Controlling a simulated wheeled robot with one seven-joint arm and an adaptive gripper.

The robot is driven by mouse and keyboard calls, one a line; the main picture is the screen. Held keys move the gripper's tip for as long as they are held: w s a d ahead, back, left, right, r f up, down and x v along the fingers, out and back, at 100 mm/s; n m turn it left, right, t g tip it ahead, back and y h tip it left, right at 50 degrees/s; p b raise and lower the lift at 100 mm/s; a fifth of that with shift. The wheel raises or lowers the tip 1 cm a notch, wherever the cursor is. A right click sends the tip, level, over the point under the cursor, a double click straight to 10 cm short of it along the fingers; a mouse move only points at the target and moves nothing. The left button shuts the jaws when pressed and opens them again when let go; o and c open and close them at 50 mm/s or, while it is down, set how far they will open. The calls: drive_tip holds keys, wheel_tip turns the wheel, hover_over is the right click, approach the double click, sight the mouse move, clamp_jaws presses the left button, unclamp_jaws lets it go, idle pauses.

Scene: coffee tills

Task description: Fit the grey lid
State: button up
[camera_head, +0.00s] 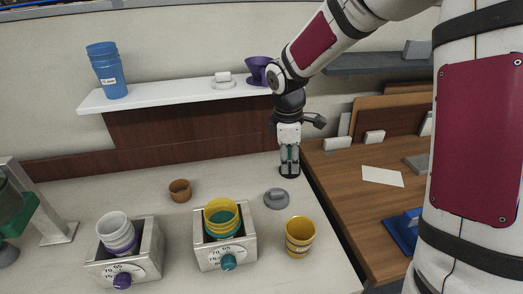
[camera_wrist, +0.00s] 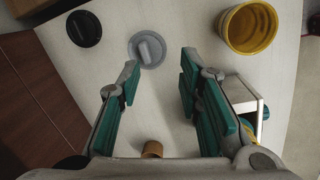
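The grey lid (camera_head: 276,199), a round disc with a raised bar handle, lies flat on the pale counter. It also shows in the wrist view (camera_wrist: 147,49), just beyond my fingertips and between their lines. My gripper (camera_head: 289,165) points down over the counter, behind the grey lid in the head view. In the wrist view my gripper (camera_wrist: 160,65) is open, with its teal-padded fingers apart and nothing between them. A yellow cup (camera_head: 300,238) stands upright in front of the lid, open at the top; it also shows in the wrist view (camera_wrist: 248,28).
A black lid (camera_wrist: 84,28) lies near the grey one. A metal box with a teal knob (camera_head: 228,262) holds stacked yellow and green cups; one with a purple knob (camera_head: 122,281) holds white cups. A white shelf (camera_head: 170,97) is above.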

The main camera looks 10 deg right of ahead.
sight(277, 192)
drive_tip(key=w+f+n, duration=0.1)
drive_tip(key=w+f, duration=0.1)
drive_tip(key=f, duration=0.1)
drive_tip(key=w+f+n+y, duration=0.1)
drive_tip(key=f, duration=0.2)
drive_tip(key=w+a+f+n, duration=0.1)
drive_tip(key=w+f, duration=0.1)
drive_tip(key=f, duration=0.2)
drive_tip(key=shift+w+f+g+b, duration=0.1)
drive_tip(key=shift+w+g+b, duration=0.25)
drive_tip(key=shift+g, duration=0.05)
wheel_tip(277, 192, down, 7)
drive_tip(key=b, duration=0.3)
drive_tip(key=shift+f, duration=0.15)
drive_tip(key=shift+c, duration=0.9)
clamp_jaws()
